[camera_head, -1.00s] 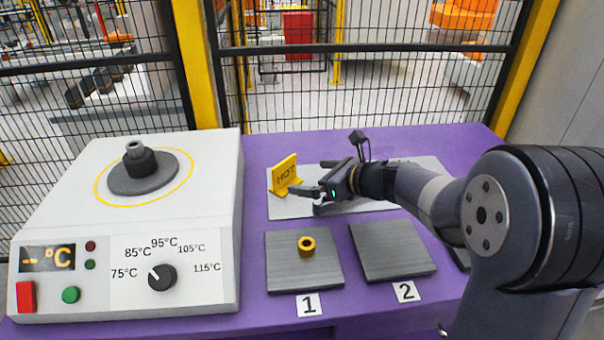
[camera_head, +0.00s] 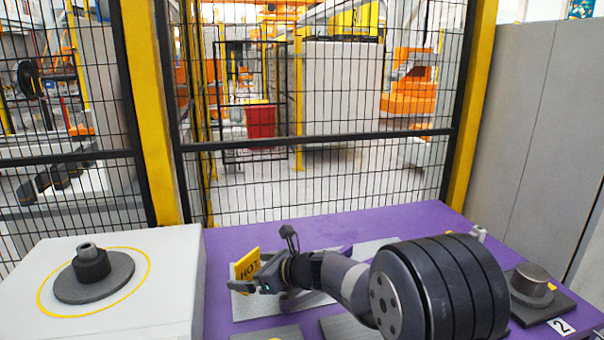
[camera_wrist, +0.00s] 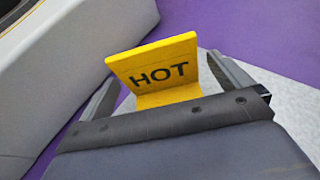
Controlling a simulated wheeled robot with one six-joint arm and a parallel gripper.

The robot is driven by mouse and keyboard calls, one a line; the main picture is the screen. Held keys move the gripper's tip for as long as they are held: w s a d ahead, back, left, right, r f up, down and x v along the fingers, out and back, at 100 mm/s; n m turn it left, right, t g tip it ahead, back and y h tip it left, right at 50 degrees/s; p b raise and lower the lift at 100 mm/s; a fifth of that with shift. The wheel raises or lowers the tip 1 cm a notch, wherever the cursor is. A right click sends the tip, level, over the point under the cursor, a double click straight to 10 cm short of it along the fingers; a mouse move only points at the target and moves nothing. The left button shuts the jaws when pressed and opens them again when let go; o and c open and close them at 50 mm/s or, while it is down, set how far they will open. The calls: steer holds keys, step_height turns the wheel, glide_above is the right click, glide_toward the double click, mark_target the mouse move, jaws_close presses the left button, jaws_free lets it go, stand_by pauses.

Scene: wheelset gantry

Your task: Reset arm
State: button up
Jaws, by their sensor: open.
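My gripper (camera_head: 254,285) is open and empty at the grey plate on the purple table. Its fingers are close by the yellow HOT sign (camera_head: 246,266), which stands upright on that plate. In the wrist view the HOT sign (camera_wrist: 155,70) shows between the two spread fingers; I cannot tell whether either finger touches it. My arm reaches in from the lower right and hides part of the plate and table.
A white heater (camera_head: 165,265) with a dark round hub (camera_head: 92,272) stands at left. A metal cylinder (camera_head: 531,279) sits on a dark plate labelled 2 at right. Black mesh fencing (camera_head: 320,175) with yellow posts closes the back. Grey cabinets (camera_head: 535,110) stand at right.

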mark_target(249, 257)
steer(key=x, duration=0.3)
steer(key=shift+w+a+f, duration=0.1)
steer(key=shift+a+f, duration=0.15)
steer(key=shift+f, duration=0.1)
step_height(249, 257, up, 3)
steer(key=shift+d+f+p, duration=0.1)
steer(key=shift+d+p, duration=0.05)
steer(key=shift+p, duration=0.3)
steer(key=shift+r, duration=0.75)
